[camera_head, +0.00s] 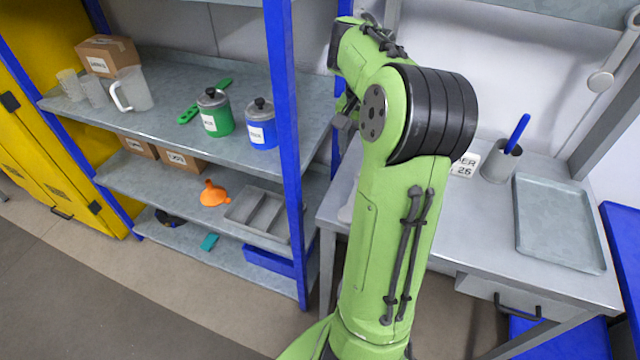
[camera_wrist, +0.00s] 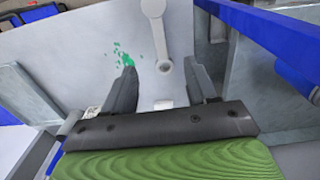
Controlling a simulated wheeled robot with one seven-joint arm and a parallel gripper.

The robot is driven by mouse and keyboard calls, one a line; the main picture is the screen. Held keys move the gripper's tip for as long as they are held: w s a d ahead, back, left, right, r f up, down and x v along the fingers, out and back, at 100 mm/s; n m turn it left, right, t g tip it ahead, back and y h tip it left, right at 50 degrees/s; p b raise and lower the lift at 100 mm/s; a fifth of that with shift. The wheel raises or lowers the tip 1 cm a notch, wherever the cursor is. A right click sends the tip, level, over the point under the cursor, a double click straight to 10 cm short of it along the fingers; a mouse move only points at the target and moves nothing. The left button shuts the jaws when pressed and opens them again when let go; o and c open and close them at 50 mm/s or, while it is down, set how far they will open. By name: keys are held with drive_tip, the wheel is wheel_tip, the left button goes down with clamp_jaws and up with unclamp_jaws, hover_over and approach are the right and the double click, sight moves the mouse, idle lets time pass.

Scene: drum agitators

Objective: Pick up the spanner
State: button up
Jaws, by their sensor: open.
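The spanner (camera_head: 188,115) looks like the long green tool lying on the shelf unit's top shelf at left in the head view. I cannot make out the spanner in the wrist view. My gripper (camera_wrist: 161,85) is open in the wrist view, its two dark fingers apart with nothing between them. It faces a pale surface with green specks. In the head view my raised arm hides most of the gripper, and it is apart from the spanner.
A green can (camera_head: 216,117) and a blue can (camera_head: 261,130) stand close to the spanner. A clear jug (camera_head: 136,92) and a box (camera_head: 108,56) are farther left. A blue post (camera_head: 283,130) borders the shelves. A workbench (camera_head: 480,225) holds a tray (camera_head: 560,225) and a cup (camera_head: 500,163).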

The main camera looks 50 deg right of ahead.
sight(354, 198)
drive_tip(key=f+b, duration=0.3)
drive_tip(key=f, duration=0.5)
drive_tip(key=f+b, duration=0.3)
drive_tip(key=f, duration=0.5)
drive_tip(key=shift+s+d+b, duration=0.15)
drive_tip(key=shift+s+b, duration=0.05)
drive_tip(key=shift+b, duration=0.15)
drive_tip(key=shift+r, duration=0.15)
clamp_jaws()
